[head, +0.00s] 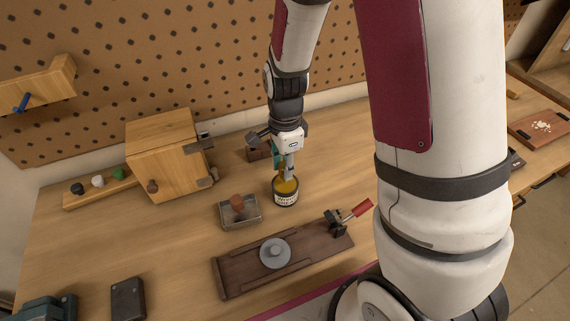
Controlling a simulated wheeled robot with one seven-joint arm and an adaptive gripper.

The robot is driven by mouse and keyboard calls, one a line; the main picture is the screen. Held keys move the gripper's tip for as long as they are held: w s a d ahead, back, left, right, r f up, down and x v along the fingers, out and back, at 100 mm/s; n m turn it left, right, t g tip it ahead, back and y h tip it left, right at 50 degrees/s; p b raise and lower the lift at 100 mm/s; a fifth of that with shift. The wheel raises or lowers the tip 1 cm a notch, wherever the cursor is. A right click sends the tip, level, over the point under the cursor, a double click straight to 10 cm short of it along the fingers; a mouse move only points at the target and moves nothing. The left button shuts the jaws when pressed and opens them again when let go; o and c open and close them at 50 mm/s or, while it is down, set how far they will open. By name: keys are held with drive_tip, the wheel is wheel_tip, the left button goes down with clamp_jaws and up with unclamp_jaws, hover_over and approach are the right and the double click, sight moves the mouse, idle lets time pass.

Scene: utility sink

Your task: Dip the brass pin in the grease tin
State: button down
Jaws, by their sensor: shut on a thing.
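The grease tin (286,199) stands on the wooden bench near the middle of the head view. It is a round, open tin with a dark and pale label and yellow grease inside. My gripper (287,175) points down directly over the tin's mouth, its fingertips close to the grease. It is shut on the brass pin, which is small and mostly hidden by the fingers and tin. I cannot tell whether the pin touches the grease.
A metal tray (254,219) with a brown knob is left of the tin. A dark wooden board (234,280) with a grey disc and red-handled clamp (356,211) lies in front. A wooden box (160,150) stands behind left. The left front bench is partly clear.

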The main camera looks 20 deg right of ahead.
sight(284, 162)
drive_tip(key=shift+f, duration=0.55)
idle(1.9)
drive_tip(key=shift+r+p, duration=1.9)
drive_tip(key=shift+r, duration=1.65)
drive_tip(key=shift+w+f+n, duration=0.1)
drive_tip(key=shift+w+n, duration=0.25)
drive_tip(key=shift+n, duration=0.05)
drive_tip(key=w+f+n+b, duration=0.1)
drive_tip(key=w+f+n, duration=0.2)
drive_tip(key=w+n, duration=0.9)
drive_tip(key=shift+f+n, duration=0.25)
drive_tip(key=shift+n, duration=2.35)
